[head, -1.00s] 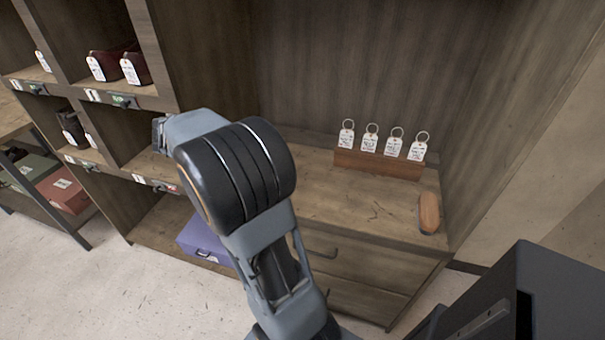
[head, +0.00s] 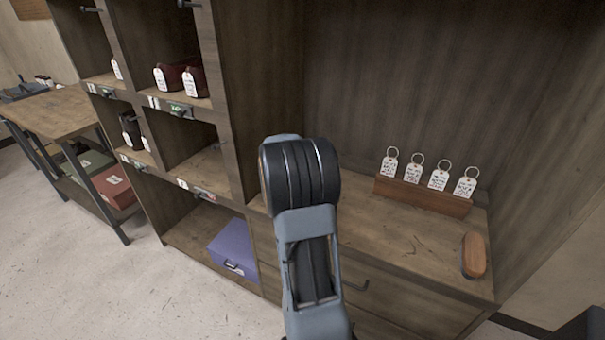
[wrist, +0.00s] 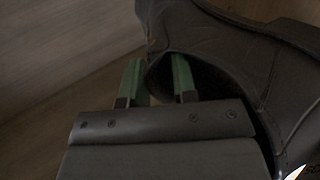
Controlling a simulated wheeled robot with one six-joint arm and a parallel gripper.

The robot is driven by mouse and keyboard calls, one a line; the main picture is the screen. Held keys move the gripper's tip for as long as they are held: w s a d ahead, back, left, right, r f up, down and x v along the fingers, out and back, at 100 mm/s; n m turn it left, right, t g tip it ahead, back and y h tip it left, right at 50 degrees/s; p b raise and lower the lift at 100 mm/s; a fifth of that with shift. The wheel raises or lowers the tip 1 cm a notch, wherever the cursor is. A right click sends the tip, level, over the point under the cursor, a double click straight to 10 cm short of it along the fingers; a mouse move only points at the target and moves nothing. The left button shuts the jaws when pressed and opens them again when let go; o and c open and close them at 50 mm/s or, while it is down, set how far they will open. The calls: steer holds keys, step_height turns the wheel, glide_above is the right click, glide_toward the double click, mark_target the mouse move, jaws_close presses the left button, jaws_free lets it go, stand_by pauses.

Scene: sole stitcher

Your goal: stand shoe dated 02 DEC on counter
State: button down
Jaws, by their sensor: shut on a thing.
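In the wrist view a dark leather shoe (wrist: 225,45) fills the upper right. My gripper (wrist: 156,62) is shut on its rim, with the green fingers on either side of the shoe's wall. A white scrap with dark marks, possibly its tag, shows at the bottom right corner; no date can be read. In the head view my arm hides the gripper and the held shoe. The wooden counter (head: 400,241) is right of my arm, with a broad bare top.
A wooden block (head: 421,196) with several white key tags stands at the counter's back. A brown brush (head: 474,254) lies at its right end. Cubbies with tagged shoes (head: 190,82) are at left. A purple box (head: 233,248) sits low beside my arm.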

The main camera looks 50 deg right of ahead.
steer(key=shift+d+f, duration=0.2)
steer(key=shift+f, duration=1.5)
steer(key=shift+f+b, duration=0.2)
steer(key=shift+b, duration=0.3)
steer(key=c, duration=0.9)
jaws_free()
steer(key=shift+r+p, duration=0.2)
steer(key=shift+p, duration=0.1)
steer(key=v, duration=1)
steer(key=shift+a+r, duration=0.2)
steer(key=shift+a, duration=0.15)
steer(key=shift+v, duration=0.75)
steer(key=s+a+f+m+y, duration=0.1)
steer(key=s+a+y, duration=0.2)
steer(key=a, duration=0.6)
steer(key=s+a+m+y, duration=0.1)
steer(key=s+a+y, duration=0.3)
steer(key=a, duration=0.6)
steer(key=s+a+f+m+y, duration=0.1)
steer(key=s+a+y, duration=0.3)
steer(key=a, duration=0.5)
steer(key=shift+s+a+f, duration=0.3)
steer(key=shift+s+a, duration=0.1)
steer(key=shift+s, duration=0.75)
